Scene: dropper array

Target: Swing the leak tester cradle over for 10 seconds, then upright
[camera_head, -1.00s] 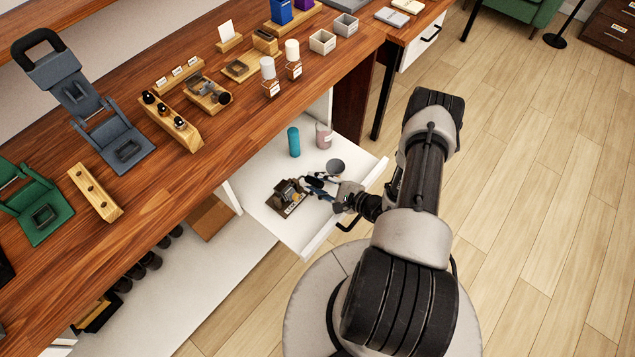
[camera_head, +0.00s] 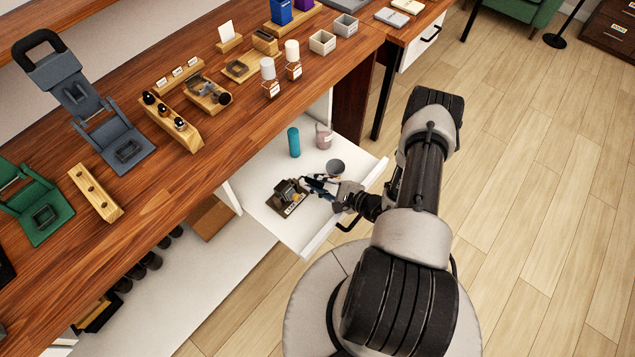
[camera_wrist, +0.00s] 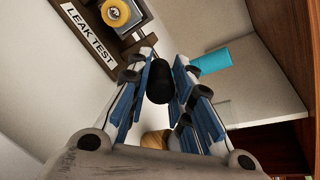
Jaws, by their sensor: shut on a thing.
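The leak tester (camera_head: 291,207) sits on the white drawer floor, with a brown base and a small dark cradle (camera_head: 288,190) on it. In the wrist view its base shows a white "LEAK TEST" label (camera_wrist: 88,34), and a round yellow and white piece (camera_wrist: 117,13) sits in the frame beside it. My gripper (camera_wrist: 160,85) has blue pads on both sides of a black rounded knob (camera_wrist: 159,80) and is shut on it. In the head view my gripper (camera_head: 315,186) is at the right side of the tester. The knob's joint to the cradle is not clear.
The open drawer also holds a teal cylinder (camera_head: 294,142), a pinkish jar (camera_head: 324,136) and a grey round cup (camera_head: 335,167) close to my gripper. The wooden counter (camera_head: 160,215) stands to the left, with racks, bottles and stands.

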